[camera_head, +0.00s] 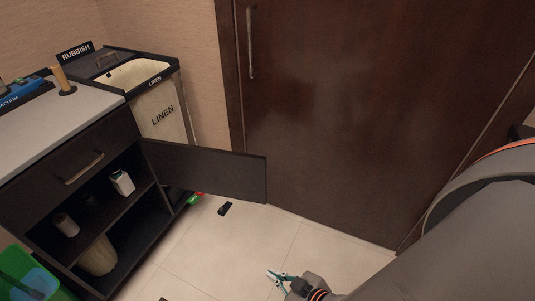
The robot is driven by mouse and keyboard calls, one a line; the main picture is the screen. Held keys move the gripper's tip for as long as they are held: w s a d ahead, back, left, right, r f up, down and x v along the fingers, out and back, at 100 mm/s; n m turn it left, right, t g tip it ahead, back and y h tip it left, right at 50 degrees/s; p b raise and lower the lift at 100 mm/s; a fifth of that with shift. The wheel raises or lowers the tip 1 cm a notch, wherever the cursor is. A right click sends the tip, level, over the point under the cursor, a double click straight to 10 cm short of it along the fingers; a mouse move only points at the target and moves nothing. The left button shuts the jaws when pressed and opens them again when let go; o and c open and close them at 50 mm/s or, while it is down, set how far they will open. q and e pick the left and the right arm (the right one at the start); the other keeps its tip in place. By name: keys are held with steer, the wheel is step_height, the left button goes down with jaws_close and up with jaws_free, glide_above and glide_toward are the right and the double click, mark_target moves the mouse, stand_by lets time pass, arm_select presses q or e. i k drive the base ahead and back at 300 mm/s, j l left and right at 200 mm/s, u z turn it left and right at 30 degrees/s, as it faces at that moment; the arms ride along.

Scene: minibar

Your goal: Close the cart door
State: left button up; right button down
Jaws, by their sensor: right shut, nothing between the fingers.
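The dark cart (108,150) stands at the left with a light grey top. Its cart door (205,170) is swung wide open and sticks out to the right from the cart's right front edge. The open lower part shows shelves with a few items. My right gripper (275,275) is low in the picture, over the floor, shut and empty. It is in front of the door and to the right of its free edge, apart from it. My left gripper is not in view.
A linen bin (165,115) stands behind the cart, with a rubbish sign (75,52). A green container (25,275) is at the lower left. A small black object (225,209) lies on the floor below the door. A brown room door (350,110) fills the back. Tiled floor between is mostly clear.

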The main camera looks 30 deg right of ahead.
mark_target(228, 174)
steer(key=l, duration=0.95)
steer(key=i+l, duration=0.2)
steer(key=l, duration=0.15)
steer(key=i+l, duration=0.2)
steer(key=l, duration=0.2)
steer(key=z, duration=0.05)
